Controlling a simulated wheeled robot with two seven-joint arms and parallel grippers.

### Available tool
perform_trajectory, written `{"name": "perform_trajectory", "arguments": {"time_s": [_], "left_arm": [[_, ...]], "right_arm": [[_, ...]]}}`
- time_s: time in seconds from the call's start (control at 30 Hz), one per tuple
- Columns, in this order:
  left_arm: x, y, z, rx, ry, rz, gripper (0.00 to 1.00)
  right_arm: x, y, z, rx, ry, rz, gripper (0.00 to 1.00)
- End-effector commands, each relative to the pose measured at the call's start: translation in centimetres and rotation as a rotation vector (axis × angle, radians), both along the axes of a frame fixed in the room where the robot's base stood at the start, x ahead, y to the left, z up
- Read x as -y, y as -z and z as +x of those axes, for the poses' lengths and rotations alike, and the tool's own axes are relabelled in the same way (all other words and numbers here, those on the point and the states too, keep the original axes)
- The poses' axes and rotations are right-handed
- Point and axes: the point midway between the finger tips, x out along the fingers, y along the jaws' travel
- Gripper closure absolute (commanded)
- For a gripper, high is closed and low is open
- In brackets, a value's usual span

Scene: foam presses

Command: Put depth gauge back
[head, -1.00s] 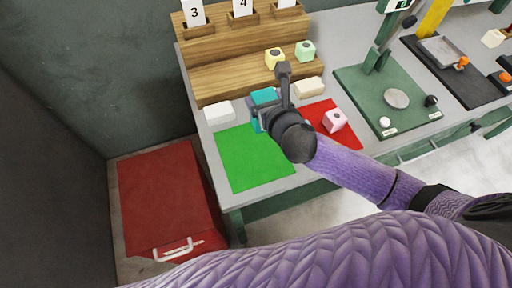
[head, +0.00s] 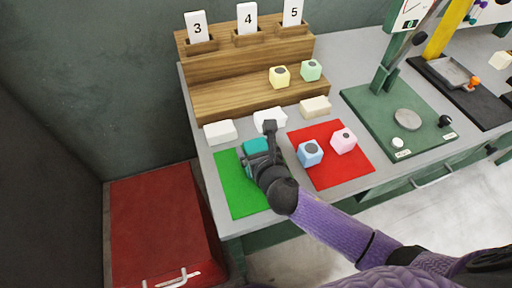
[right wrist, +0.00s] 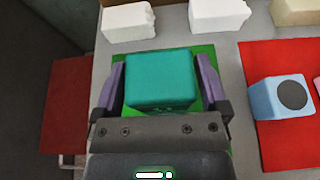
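My right gripper (head: 262,150) is low over the green mat (head: 242,197). A teal block (head: 256,146) sits between its fingers. In the right wrist view the teal block (right wrist: 162,82) fills the space between the two purple fingers (right wrist: 162,85), which appear to touch its sides. The green mat shows around it there. Whether the block rests on the mat is hard to tell. I cannot clearly pick out a depth gauge; a white dial (head: 410,12) is cut off at the top, by the green stand (head: 385,88). My left gripper is not in view.
A red mat (head: 335,172) bears a blue block (head: 310,153) and a pink block (head: 343,140). Behind are white blocks (head: 220,131), a cream block (head: 315,106) and a wooden stepped rack (head: 240,95) with yellow and green blocks. A red cabinet (head: 150,225) stands at left.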

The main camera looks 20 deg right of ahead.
Motion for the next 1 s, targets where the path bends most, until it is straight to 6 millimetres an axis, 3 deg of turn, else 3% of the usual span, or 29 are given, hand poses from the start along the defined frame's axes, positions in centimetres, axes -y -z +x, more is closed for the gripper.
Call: {"name": "perform_trajectory", "arguments": {"time_s": [0.33,0.8,1.0], "left_arm": [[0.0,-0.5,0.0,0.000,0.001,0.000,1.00],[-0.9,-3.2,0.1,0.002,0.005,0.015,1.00],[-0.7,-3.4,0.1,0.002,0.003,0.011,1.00]], "right_arm": [[0.1,-0.6,-0.5,-0.001,0.000,0.000,0.00],[0.8,-4.4,-9.8,-0.002,0.000,-0.001,0.00],[0.9,-4.9,-11.1,0.002,0.000,0.000,0.00]]}}
